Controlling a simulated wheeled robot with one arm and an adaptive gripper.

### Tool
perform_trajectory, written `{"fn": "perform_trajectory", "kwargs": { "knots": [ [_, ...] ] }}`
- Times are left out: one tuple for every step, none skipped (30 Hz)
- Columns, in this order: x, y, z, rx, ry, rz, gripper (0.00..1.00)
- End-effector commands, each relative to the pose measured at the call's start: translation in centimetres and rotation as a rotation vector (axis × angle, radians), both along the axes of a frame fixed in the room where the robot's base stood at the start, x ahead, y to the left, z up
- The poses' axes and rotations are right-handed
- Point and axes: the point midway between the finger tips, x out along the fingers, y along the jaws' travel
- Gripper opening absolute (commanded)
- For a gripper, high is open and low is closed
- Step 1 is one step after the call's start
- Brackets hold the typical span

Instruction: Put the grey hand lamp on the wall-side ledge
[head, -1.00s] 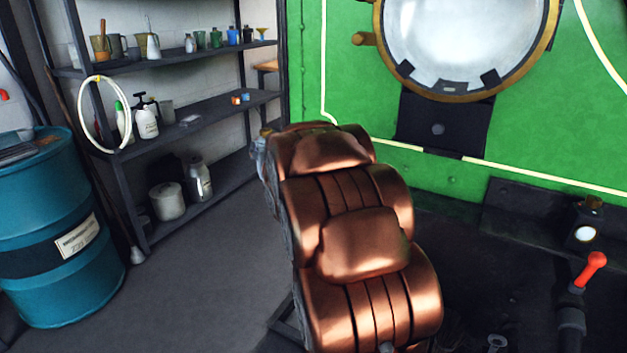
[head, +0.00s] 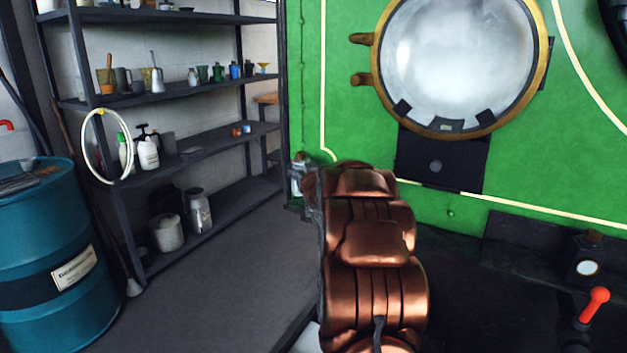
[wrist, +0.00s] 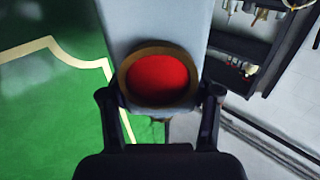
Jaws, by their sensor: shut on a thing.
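The grey hand lamp (wrist: 155,25) fills the upper middle of the wrist view. It has a round red lens in a brass-coloured rim. My gripper (wrist: 160,97) is shut on it, with one finger on each side. In the head view, a small pale part of the lamp (head: 298,181) shows beyond my copper-coloured arm, in front of the green wall's left edge. The arm hides most of it and the gripper. A dark ledge (head: 515,233) runs along the foot of the green wall at the right; I cannot tell if it is the wall-side ledge.
Dark shelves (head: 205,143) with bottles, cans and jugs stand at the left. A blue drum (head: 45,270) stands before them. The green wall (head: 350,120) carries a round brass-rimmed window (head: 455,60). A red-handled lever (head: 597,300) stands at the lower right. Grey floor (head: 225,285) is clear.

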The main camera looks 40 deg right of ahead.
Motion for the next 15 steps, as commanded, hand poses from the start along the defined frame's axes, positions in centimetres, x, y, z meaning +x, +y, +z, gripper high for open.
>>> {"fn": "perform_trajectory", "kwargs": {
  "knots": [
    [0.2, -0.9, 0.3, -0.002, -0.004, -0.002, 0.02],
    [0.3, -1.4, 0.2, -0.001, -0.002, -0.002, 0.02],
    [0.5, -1.9, 0.0, 0.000, 0.001, -0.001, 0.02],
    [0.7, -2.3, 0.0, 0.001, 0.002, -0.002, 0.02],
    [0.8, -2.7, 0.0, 0.000, 0.001, -0.002, 0.02],
    [0.9, -3.2, 0.2, -0.001, 0.000, -0.002, 0.02],
    [1.0, -3.6, 0.2, -0.003, -0.001, -0.002, 0.02],
    [1.1, -3.9, 0.2, -0.003, -0.001, -0.002, 0.02],
    [1.3, -4.3, 0.2, -0.001, 0.000, -0.001, 0.02],
    [1.4, -4.5, 0.1, -0.001, 0.000, -0.001, 0.02],
    [1.4, -4.8, 0.1, -0.001, 0.000, -0.001, 0.02],
    [1.6, -5.1, 0.0, -0.001, 0.000, 0.000, 0.02],
    [1.7, -5.3, 0.0, -0.001, 0.000, 0.000, 0.02],
    [1.7, -5.6, 0.1, -0.001, 0.000, 0.000, 0.02],
    [1.8, -5.9, 0.2, -0.002, -0.001, 0.000, 0.02]
  ]
}}
